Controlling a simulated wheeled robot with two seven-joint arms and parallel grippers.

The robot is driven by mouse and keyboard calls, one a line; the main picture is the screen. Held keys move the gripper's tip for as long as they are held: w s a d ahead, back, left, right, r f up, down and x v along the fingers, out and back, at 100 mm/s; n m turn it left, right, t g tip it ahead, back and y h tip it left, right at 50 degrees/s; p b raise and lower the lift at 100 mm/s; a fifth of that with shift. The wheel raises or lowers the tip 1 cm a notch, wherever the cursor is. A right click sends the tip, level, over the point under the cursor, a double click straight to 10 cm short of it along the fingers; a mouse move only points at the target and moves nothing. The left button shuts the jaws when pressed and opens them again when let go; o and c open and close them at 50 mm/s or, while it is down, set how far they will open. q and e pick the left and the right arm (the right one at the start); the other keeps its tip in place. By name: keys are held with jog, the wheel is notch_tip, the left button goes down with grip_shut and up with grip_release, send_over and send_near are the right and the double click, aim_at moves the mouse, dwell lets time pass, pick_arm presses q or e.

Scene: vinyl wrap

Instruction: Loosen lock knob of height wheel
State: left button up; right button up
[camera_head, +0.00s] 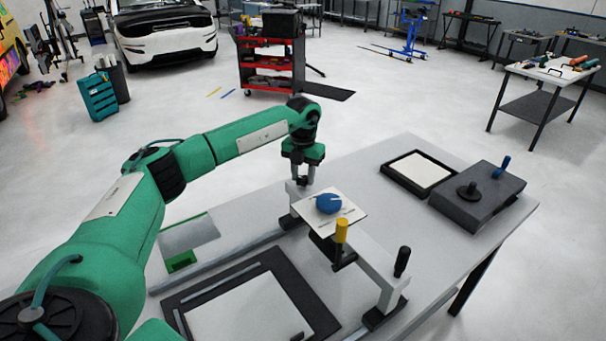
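A fixture on the grey table carries a pale plate (344,212) with a round blue knob (328,203) on top. Which part is the lock knob of the height wheel I cannot tell. My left gripper (303,180) points down just behind and left of the blue knob, close to a light grey upright of the fixture. Its fingers are small here; contact and opening are unclear. My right gripper is not in view.
On the table (375,150), a black-framed tray (262,308) lies in front and a smaller framed tray (421,170) at the back right. Beside the smaller one stands a dark box (480,195) with a black knob and blue handle. A red tool cart (270,65) stands behind.

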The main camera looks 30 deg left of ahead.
pick_arm(q)
jog(key=shift+c, duration=0.8)
jog(key=shift+n, duration=0.3)
jog(key=n, duration=0.2)
jog(key=shift+n+b, duration=0.4)
jog(key=n, duration=0.5)
jog(key=shift+b, duration=0.3)
jog(key=n, duration=0.4)
jog(key=shift+r+n, duration=0.1)
jog(key=shift+n, duration=2.6)
jog(key=o, duration=1)
